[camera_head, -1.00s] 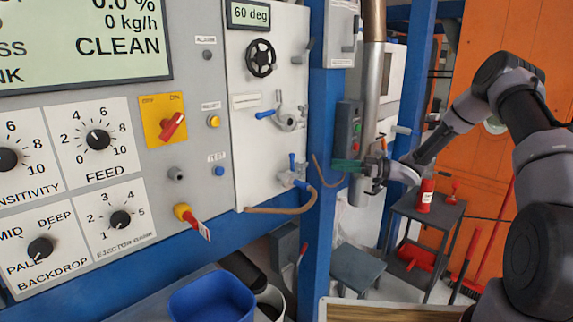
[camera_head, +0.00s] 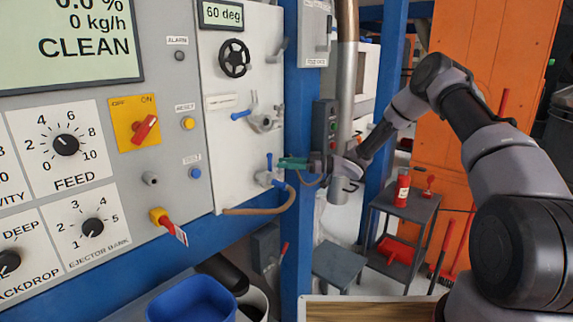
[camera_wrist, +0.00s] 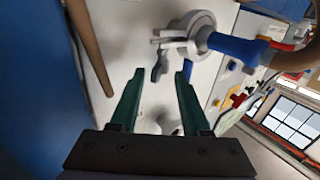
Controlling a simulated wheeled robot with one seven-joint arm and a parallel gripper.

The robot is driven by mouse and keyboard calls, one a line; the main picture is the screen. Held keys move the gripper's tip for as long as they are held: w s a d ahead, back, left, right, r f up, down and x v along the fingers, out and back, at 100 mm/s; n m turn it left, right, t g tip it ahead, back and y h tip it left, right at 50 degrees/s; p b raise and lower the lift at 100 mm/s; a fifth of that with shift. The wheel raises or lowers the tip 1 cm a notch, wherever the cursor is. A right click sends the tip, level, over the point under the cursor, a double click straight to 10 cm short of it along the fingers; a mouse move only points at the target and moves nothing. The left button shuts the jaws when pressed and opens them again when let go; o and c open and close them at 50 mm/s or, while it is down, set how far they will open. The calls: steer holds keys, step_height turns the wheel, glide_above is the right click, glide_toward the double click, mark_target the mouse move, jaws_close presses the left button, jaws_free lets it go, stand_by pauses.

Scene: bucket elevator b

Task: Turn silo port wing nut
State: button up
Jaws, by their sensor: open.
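In the wrist view a grey round fitting (camera_wrist: 192,28) with a blue handle (camera_wrist: 238,46) stands on the pale panel. A small grey wing-shaped piece (camera_wrist: 159,66), which looks like the wing nut, hangs below it. My gripper (camera_wrist: 160,73) is open, its two green fingers on either side of that piece in the picture. I cannot tell the remaining depth or any contact. In the head view my gripper (camera_head: 282,163) is at the panel's right edge, close to the lower blue-handled fitting (camera_head: 265,178). An upper grey port (camera_head: 262,122) with a blue handle sits above.
A blue post (camera_head: 297,235) stands right beside the panel. A brown hose (camera_head: 255,211) runs below the lower fitting. A black handwheel (camera_head: 234,58) is higher on the panel. A dark cart (camera_head: 410,205) with a red bottle (camera_head: 402,188) stands behind my arm.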

jaws_close()
steer(key=shift+m+t, duration=0.3)
steer(key=shift+t, duration=0.1)
steer(key=shift+s+a+m+t+h, duration=0.25)
steer(key=shift+s+m+t+h, duration=0.1)
steer(key=shift+m+t+h, duration=2)
steer(key=shift+s+a+m+t+h, duration=0.35)
steer(key=shift+m+t+h, duration=1.5)
steer(key=shift+t, duration=0.85)
steer(key=shift+s+a+m+t+h, duration=0.2)
steer(key=shift+s+m+t+h, duration=0.15)
steer(key=shift+m+t+h, duration=1.85)
steer(key=shift+r+t, duration=0.1)
steer(key=shift+t, duration=0.35)
